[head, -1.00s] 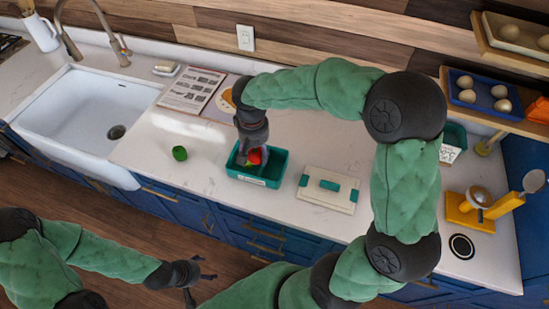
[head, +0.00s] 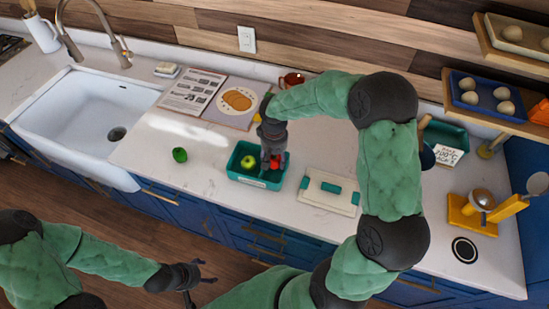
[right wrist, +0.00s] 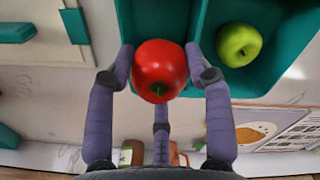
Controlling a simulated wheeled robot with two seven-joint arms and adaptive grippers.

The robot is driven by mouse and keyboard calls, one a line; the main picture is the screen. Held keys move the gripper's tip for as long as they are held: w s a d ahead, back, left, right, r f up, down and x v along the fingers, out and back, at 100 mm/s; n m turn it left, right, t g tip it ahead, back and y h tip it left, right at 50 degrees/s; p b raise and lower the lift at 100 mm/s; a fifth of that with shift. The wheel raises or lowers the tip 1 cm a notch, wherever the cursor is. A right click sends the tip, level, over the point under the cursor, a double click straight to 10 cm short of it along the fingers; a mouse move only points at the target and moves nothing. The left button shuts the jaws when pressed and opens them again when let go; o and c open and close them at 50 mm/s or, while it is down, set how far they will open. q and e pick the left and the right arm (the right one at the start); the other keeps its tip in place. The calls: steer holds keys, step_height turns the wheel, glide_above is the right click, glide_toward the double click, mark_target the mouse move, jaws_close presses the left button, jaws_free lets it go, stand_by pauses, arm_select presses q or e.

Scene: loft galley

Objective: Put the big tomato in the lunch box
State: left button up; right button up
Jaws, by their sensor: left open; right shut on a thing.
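The big red tomato (right wrist: 160,70) has a green stem and is held between the fingers of my right gripper (right wrist: 160,62). In the head view the tomato (head: 277,164) shows partly, at the right part of the teal lunch box (head: 256,181). The right wrist view shows it over the compartment beside the divider (right wrist: 200,22); I cannot tell if it touches the floor. A green apple (head: 248,161) lies in the box's left compartment. My left gripper (head: 205,275) is open and empty, in front of the counter and away from the box.
A pale lid with teal clips (head: 328,192) lies right of the box. A green pepper-like item (head: 180,154) lies to its left. Behind are a printed sheet (head: 192,91), a picture board (head: 235,100) and a red-brown mug (head: 292,80). The sink (head: 90,110) is at left.

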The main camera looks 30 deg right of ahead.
steer(key=shift+f+b, duration=0.35)
steer(key=shift+b, duration=0.05)
steer(key=shift+f, duration=0.2)
steer(key=o, duration=1.2)
steer(key=shift+r, duration=0.15)
steer(key=shift+r, duration=0.3)
step_height(320, 180, up, 12)
steer(key=p, duration=0.2)
steer(key=shift+r, duration=0.2)
